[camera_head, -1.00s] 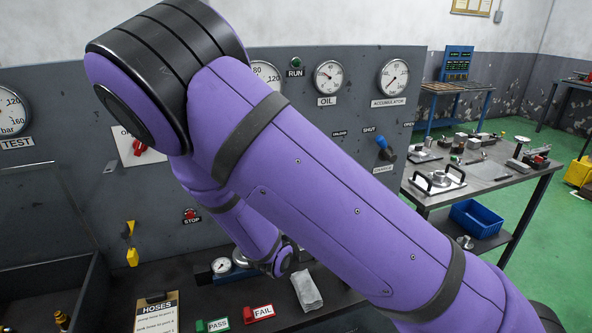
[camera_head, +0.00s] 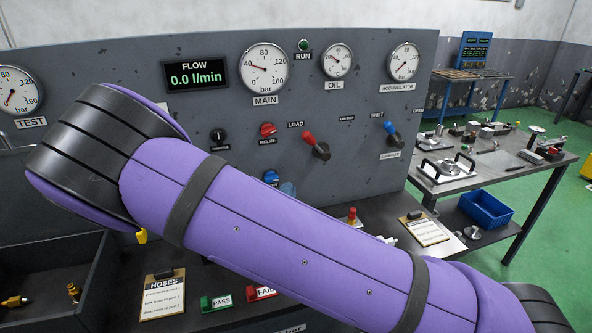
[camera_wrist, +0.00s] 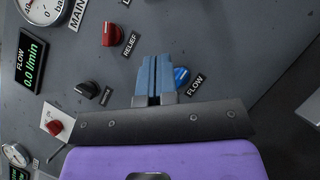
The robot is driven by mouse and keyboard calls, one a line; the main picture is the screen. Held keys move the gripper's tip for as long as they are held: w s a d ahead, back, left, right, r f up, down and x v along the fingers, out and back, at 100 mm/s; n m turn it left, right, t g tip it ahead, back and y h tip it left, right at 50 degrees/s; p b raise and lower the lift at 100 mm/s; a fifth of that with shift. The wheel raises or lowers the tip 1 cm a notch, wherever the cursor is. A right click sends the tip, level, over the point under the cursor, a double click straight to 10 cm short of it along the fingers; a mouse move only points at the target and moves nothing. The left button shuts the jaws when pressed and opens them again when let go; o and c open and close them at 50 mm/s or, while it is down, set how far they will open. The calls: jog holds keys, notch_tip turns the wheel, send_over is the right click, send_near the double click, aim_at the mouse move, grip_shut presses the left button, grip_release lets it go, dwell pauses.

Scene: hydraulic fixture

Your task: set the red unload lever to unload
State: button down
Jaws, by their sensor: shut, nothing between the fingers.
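The red unload lever (camera_head: 316,145) is on the grey panel in the head view, right of centre. It has a red grip on a dark hub, tilted up and left toward the LOAD label (camera_head: 296,124). Another small label (camera_head: 346,118) sits to its upper right, too small to read surely. The lever is not in the wrist view. My gripper (camera_wrist: 156,75) is shut and empty in the wrist view, its blue fingers close to the blue flow knob (camera_wrist: 181,75); contact cannot be told. In the head view my arm hides most of the gripper, below and left of the lever.
The red relief knob (camera_head: 267,130) is left of the lever, and a blue-handled lever (camera_head: 391,138) is to its right. Gauges and the flow display (camera_head: 192,75) are above. The panel face around the red lever is clear. Clipboards and PASS (camera_head: 216,303) and FAIL signs lie on the bench below.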

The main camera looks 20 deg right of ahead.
aim_at(314, 144)
jog(key=shift+s+d+r+x, duration=0.25)
jog(key=shift+s+d+x, duration=0.1)
jog(key=shift+x, duration=1.7)
jog(key=shift+s+d+r+x, duration=0.2)
jog(key=shift+d+r+x, duration=0.1)
jog(key=shift+x, duration=1.7)
jog(key=shift+s+d+r+x, duration=0.25)
jog(key=shift+s+d+x, duration=0.1)
jog(key=shift+x, duration=1.7)
